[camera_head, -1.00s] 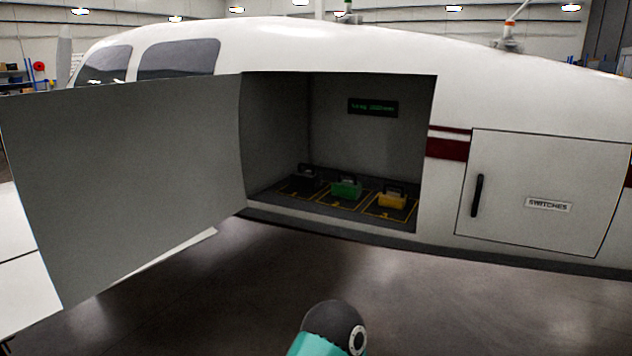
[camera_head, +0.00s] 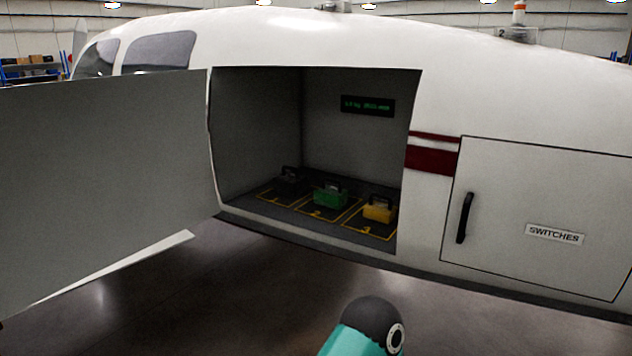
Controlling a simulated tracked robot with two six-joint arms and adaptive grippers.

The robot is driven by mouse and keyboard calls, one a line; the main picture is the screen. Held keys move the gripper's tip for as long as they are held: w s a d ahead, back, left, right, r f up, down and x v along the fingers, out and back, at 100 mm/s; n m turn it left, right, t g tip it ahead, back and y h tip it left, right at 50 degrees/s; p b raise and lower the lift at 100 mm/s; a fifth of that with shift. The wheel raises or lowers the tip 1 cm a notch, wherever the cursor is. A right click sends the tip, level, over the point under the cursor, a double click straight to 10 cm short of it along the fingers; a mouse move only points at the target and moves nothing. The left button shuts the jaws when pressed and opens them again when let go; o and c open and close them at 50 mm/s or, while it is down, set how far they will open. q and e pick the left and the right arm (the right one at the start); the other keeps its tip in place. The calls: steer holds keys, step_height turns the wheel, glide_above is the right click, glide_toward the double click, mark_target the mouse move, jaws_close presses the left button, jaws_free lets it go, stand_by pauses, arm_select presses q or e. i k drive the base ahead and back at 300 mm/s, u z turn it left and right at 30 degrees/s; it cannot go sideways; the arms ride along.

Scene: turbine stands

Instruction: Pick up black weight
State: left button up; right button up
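The black weight (camera_head: 290,176) stands at the left on the floor of the open compartment in the white aircraft's side. It is dark with a handle on top and is hard to make out against the dark floor. A green weight (camera_head: 330,197) stands in the middle, and a yellow weight (camera_head: 379,211) stands at the right. Each is in a yellow-outlined numbered area. Neither of my grippers is in view. Part of my own arm, teal with a dark rounded joint, shows at the bottom centre, well below the compartment.
The open compartment door (camera_head: 105,190) stands out to the left. A closed door (camera_head: 545,215) with a black handle and a "SWITCHES" label is at the right. A small green-lit display (camera_head: 367,106) is on the compartment's back wall. The hangar floor (camera_head: 240,300) below looks clear.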

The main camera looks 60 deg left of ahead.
mark_target(290, 184)
steer(key=z, duration=0.05)
steer(key=i, duration=1.35)
steer(key=u, duration=3.25)
steer(key=i, duration=2)
steer(key=z, duration=0.25)
